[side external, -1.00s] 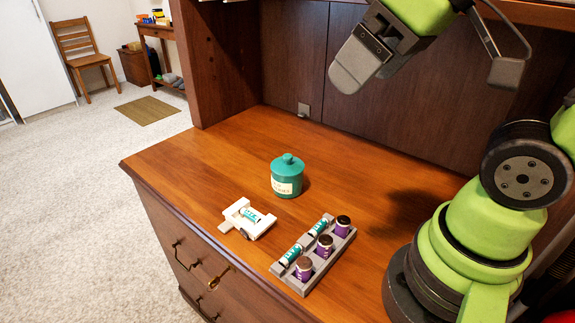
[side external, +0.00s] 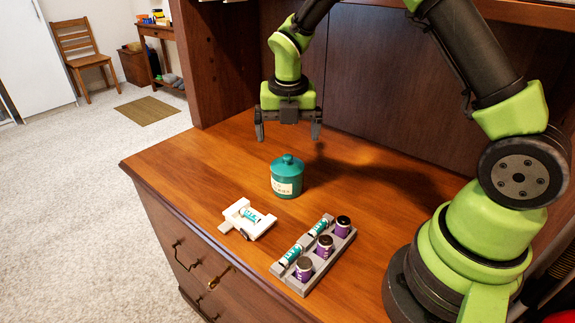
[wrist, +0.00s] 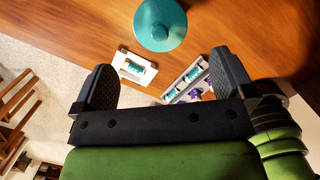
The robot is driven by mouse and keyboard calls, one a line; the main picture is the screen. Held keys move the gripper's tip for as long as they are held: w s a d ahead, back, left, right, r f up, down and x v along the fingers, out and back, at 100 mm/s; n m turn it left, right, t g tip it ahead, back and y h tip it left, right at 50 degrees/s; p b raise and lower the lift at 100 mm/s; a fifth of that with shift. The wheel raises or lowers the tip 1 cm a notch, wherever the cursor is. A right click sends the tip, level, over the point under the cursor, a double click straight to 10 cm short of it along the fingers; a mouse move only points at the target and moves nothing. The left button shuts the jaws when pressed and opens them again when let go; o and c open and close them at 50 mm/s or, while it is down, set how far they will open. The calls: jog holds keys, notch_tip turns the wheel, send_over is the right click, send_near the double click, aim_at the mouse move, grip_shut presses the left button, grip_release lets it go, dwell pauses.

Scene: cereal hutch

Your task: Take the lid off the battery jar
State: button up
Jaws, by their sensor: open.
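The battery jar (side external: 286,181) is a teal jar with a paper label, upright on the wooden desk top. Its teal lid (side external: 287,162) with a round knob sits on it. In the wrist view the lid (wrist: 160,24) is seen from above at the top of the picture, beyond the fingertips. My gripper (side external: 288,136) is open and empty, pointing down above the desk and a little above the lid's height in the picture. It is apart from the jar. In the wrist view its two fingers (wrist: 166,80) are spread wide.
A white holder (side external: 262,228) with a teal-and-white battery lies in front of the jar. A grey tray (side external: 292,286) with several batteries and purple dark-capped bottles is at front right. The hutch's back panel (side external: 365,80) stands behind. The desk left of the jar is clear.

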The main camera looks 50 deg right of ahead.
aim_at(288, 156)
jog(key=f, duration=0.5)
jog(key=d+f, duration=0.1)
jog(key=f, duration=0.1)
jog(key=shift+w+f, duration=0.2)
jog(key=shift+w, duration=0.2)
jog(key=c, duration=0.8)
